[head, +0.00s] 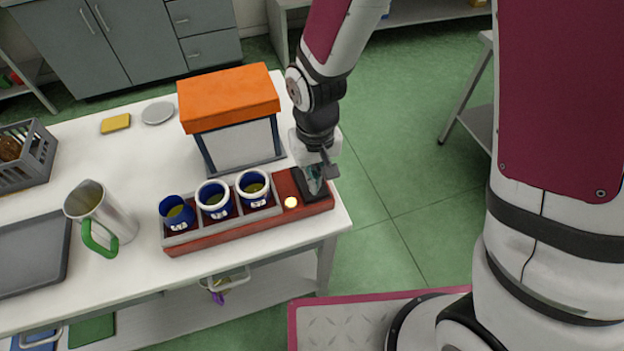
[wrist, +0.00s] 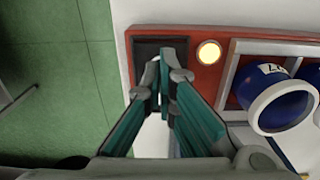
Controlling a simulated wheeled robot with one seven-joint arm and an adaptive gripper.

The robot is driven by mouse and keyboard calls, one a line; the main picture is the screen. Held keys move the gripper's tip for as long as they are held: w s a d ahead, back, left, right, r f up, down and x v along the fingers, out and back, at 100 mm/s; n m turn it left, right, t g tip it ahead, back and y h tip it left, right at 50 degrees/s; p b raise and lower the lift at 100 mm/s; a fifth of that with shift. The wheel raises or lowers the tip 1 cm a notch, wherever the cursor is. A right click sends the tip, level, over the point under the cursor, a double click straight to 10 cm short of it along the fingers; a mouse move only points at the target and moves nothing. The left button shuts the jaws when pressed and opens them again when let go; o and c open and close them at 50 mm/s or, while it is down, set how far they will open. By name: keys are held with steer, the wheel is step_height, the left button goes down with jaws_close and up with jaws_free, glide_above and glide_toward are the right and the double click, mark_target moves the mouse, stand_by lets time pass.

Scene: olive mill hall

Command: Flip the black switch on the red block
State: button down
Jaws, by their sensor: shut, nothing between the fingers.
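The red block (head: 220,237) is a long base near the right end of the white table. It also shows in the wrist view (wrist: 210,83). Its black switch (head: 325,190) sits at the block's right end in the head view and at the upper left in the wrist view (wrist: 148,46). A round pale-yellow lamp (head: 290,203) glows beside the switch, also bright in the wrist view (wrist: 208,53). My gripper (head: 316,186) is shut and empty, its fingertips (wrist: 161,62) over the switch. The fingers hide part of the switch; I cannot tell whether they touch it or which way it is tipped.
Several blue cups (head: 254,188) sit in the block's compartments. An orange-lidded box (head: 232,105) stands close behind the block. A metal jug (head: 100,213), grey tray (head: 30,255) and grey crate (head: 25,158) are to the left. The table edge lies right of the block.

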steer(key=shift+f+b, duration=0.55)
steer(key=shift+f, duration=0.65)
stand_by(0.6)
steer(key=shift+r+p, duration=1.8)
steer(key=shift+r, duration=1.15)
steer(key=shift+r+p, duration=0.3)
steer(key=shift+r, duration=0.3)
steer(key=shift+w+r, duration=0.1)
steer(key=shift+r, duration=0.05)
steer(key=d+r+t, duration=0.1)
steer(key=d+r, duration=0.4)
steer(key=r, duration=0.4)
steer(key=s+d+r+m+t, duration=0.1)
steer(key=s+d+r+t, duration=0.1)
steer(key=s+d+r, duration=0.3)
steer(key=s+d+r+m+t, duration=0.2)
steer(key=s+d+r, duration=0.4)
steer(key=s+r, duration=0.3)
step_height(320, 180, up, 4)
steer(key=shift+f+t, duration=0.25)
steer(key=shift+t, duration=0.05)
